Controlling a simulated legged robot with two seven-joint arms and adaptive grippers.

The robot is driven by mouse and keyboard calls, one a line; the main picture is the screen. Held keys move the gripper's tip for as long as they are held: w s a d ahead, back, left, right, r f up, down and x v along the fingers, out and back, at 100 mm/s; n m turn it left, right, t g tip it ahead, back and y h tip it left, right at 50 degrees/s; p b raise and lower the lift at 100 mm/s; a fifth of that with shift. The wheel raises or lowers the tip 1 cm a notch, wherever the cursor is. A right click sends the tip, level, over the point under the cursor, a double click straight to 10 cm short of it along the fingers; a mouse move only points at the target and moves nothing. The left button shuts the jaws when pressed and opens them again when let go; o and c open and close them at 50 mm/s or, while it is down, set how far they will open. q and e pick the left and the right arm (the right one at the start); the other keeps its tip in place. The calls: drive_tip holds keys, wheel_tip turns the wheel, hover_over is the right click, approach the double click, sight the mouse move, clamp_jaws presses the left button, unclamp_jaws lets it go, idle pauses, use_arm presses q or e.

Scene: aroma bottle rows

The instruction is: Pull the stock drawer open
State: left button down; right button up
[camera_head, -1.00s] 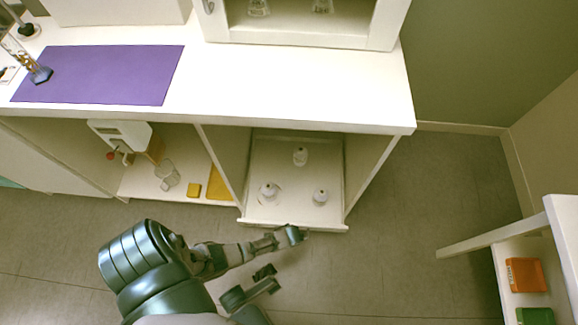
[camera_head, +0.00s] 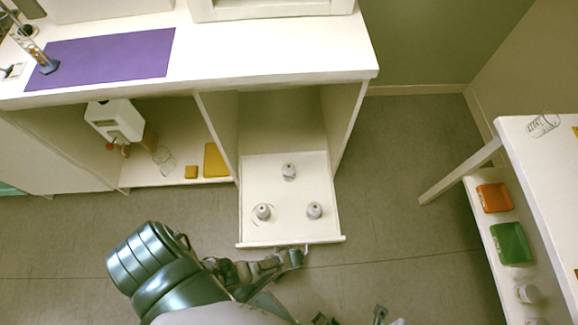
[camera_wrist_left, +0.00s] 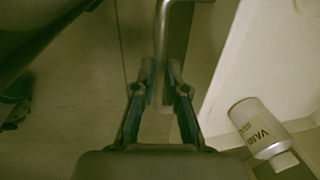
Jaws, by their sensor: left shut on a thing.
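The white stock drawer (camera_head: 262,230) stands pulled well out from under the counter, and its floor shows. Three small white-capped bottles stand in it: one at the back (camera_head: 289,172), one front left (camera_head: 263,212) inside a ring mark, one front right (camera_head: 314,211). My left gripper (camera_head: 297,257) is at the drawer front. In the left wrist view its fingers (camera_wrist_left: 162,85) are shut on the metal handle (camera_wrist_left: 164,38). A bottle (camera_wrist_left: 262,128) with a partly readable label shows beside it. Dark parts, apparently of my right gripper (camera_head: 350,317), show at the bottom edge, mostly cut off.
The counter (camera_head: 270,60) with a purple mat (camera_head: 105,57) is above. An open bay to the left holds a white dispenser (camera_head: 115,118), a glass beaker (camera_head: 163,158) and yellow blocks (camera_head: 215,160). A white side table (camera_head: 535,165) with orange and green bins stands at right. Floor between is clear.

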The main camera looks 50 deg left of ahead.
use_arm(q)
drive_tip(key=shift+s+d, duration=0.95)
drive_tip(key=shift+d, duration=0.25)
drive_tip(key=c, duration=1.2)
unclamp_jaws()
drive_tip(key=shift+r, duration=0.1)
wheel_tip(320, 180, up, 12)
drive_tip(key=s+d, duration=0.1)
drive_tip(key=shift+s+d+f, duration=0.2)
drive_tip(key=shift+d+f, duration=0.05)
drive_tip(key=shift+d, duration=0.05)
drive_tip(key=shift+w, duration=0.1)
